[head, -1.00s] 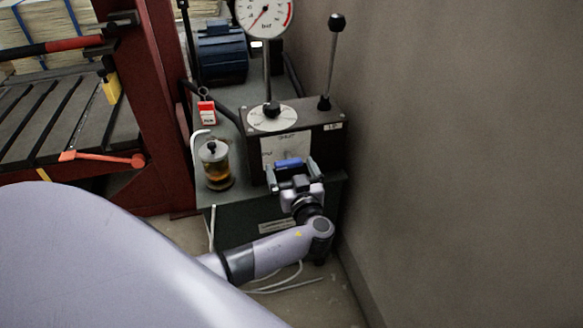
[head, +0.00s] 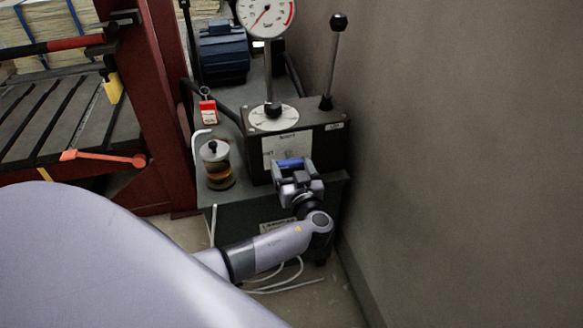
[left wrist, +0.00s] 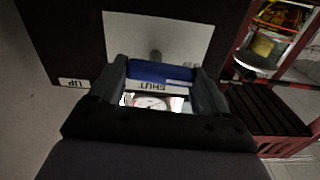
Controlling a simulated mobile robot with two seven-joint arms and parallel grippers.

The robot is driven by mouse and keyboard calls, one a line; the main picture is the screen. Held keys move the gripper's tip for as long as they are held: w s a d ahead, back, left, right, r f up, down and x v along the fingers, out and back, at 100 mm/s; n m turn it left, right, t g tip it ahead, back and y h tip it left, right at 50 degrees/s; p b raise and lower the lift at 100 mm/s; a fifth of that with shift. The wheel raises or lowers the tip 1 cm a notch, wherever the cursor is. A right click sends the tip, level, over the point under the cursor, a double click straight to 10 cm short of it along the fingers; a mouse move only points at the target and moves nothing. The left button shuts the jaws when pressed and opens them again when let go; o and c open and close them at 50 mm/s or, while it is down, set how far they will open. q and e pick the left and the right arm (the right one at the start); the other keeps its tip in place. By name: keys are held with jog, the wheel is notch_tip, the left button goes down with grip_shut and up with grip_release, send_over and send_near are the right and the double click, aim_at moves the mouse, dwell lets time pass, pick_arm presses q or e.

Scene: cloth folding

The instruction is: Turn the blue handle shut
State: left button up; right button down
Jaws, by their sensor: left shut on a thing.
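The blue handle (head: 291,163) is on the front of a dark box (head: 325,140), in front of a pale label plate (head: 272,150). In the left wrist view the blue handle (left wrist: 160,72) lies across between my two fingers, with a "SHUT" label on the pale strip beside it. My left gripper (head: 292,168) is shut on the handle, with one finger at each end of it. The gripper also shows in the left wrist view (left wrist: 158,80). My right gripper is in neither view.
A glass jar of amber liquid (head: 217,168) stands left of the box. A dial gauge (head: 266,15) and a black-knobbed lever (head: 334,60) rise above it. A red press frame (head: 165,100) stands at left, a bare wall (head: 460,150) at right. White cable lies on the floor.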

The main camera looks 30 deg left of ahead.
pick_arm(q)
jog(key=m+b, duration=0.1)
jog(key=m, duration=0.1)
jog(key=shift+m, duration=0.4)
jog(key=m, duration=0.3)
jog(key=shift+r+m, duration=0.1)
jog(key=shift+m, duration=0.3)
jog(key=m, duration=0.5)
jog(key=shift+w+d+r, duration=0.15)
jog(key=m, duration=0.2)
jog(key=shift+m, duration=0.4)
jog(key=shift+w+d+m+p, duration=0.1)
jog(key=shift+m+p, duration=0.4)
jog(key=shift+m, duration=0.9)
jog(key=o, duration=1)
jog(key=shift+p+v, duration=0.3)
jog(key=shift+v, duration=3.3)
